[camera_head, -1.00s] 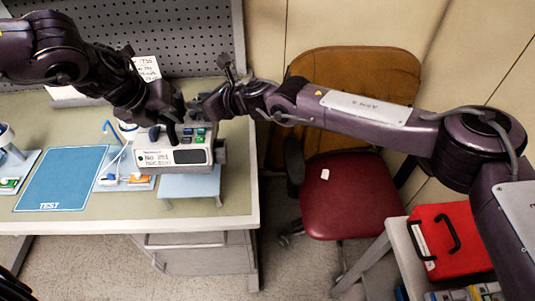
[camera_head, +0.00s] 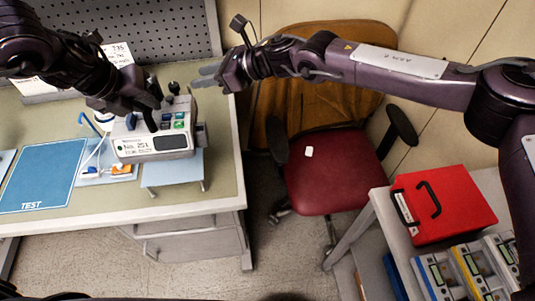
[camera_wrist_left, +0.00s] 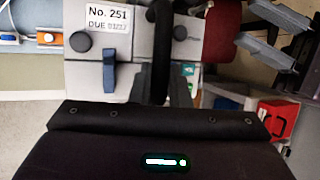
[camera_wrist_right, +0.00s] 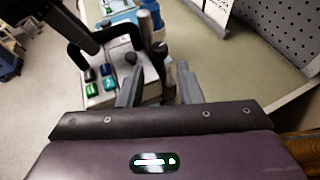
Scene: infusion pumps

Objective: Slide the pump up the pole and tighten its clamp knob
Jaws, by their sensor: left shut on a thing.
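The pump (camera_head: 155,146), a pale box labelled No. 251, is at the bench's front right, above a light-blue platform. In the left wrist view the pump (camera_wrist_left: 135,75) fills the upper middle. My left gripper (camera_head: 152,108) is shut on its black handle (camera_wrist_left: 161,45). My right gripper (camera_head: 200,77) is open and empty, behind and right of the pump, apart from it. I cannot tell which is the clamp knob; the pole is not clear.
A blue TEST mat (camera_head: 42,176) lies left of the pump. The light-blue platform (camera_head: 173,170) stands near the bench edge. A red chair (camera_head: 332,180) is right of the bench. A side table holds a red case (camera_head: 455,205) and several devices (camera_head: 470,268).

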